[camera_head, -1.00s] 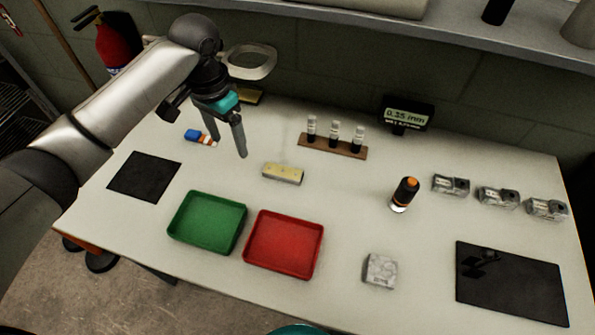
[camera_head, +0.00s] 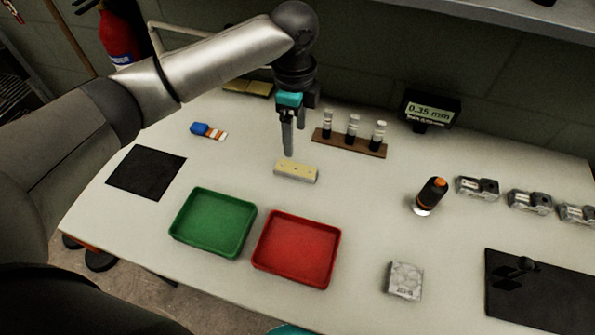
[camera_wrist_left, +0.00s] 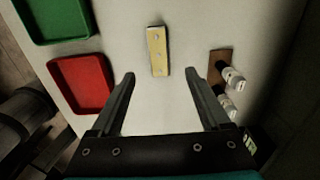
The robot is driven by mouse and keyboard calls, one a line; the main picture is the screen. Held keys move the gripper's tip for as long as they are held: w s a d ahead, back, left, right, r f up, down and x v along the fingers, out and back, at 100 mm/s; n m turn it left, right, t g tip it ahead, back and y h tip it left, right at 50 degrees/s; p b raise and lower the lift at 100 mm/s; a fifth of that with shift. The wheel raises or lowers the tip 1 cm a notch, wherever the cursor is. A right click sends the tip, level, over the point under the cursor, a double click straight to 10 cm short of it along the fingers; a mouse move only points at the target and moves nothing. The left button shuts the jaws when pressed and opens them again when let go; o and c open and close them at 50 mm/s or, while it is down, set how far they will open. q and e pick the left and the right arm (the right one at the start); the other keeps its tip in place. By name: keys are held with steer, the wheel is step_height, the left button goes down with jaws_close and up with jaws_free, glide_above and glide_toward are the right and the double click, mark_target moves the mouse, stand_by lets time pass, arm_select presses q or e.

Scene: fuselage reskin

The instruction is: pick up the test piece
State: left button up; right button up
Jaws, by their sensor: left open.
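The test piece looks to be a pale yellow bar (camera_head: 297,171) with small dark dots, lying flat on the white table behind the red tray. It also shows in the left wrist view (camera_wrist_left: 157,50), upright in the picture. My left gripper (camera_head: 289,152) points down just behind the bar in the head view, above the table. In the left wrist view its two fingers (camera_wrist_left: 159,73) are spread wide and empty, with the bar ahead between them and not touched. My right gripper is not seen.
A green tray (camera_head: 213,222) and a red tray (camera_head: 297,249) lie in front of the bar. A brown rack (camera_head: 349,143) with three vials stands close to the right of my left gripper. A gauge display (camera_head: 430,110), a black-orange tool (camera_head: 430,196) and a grey block (camera_head: 404,281) are further right.

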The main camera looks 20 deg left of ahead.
arm_select(q)
steer(key=b, duration=0.1)
glide_above(296, 168)
steer(key=f, duration=0.5)
steer(key=shift+w+a+f, duration=0.15)
steer(key=shift+w+f, duration=0.05)
steer(key=shift+f, duration=0.1)
steer(key=f+b, duration=0.2)
steer(key=f, duration=0.3)
steer(key=shift+s, duration=0.2)
steer(key=shift+c, duration=0.2)
jaws_close()
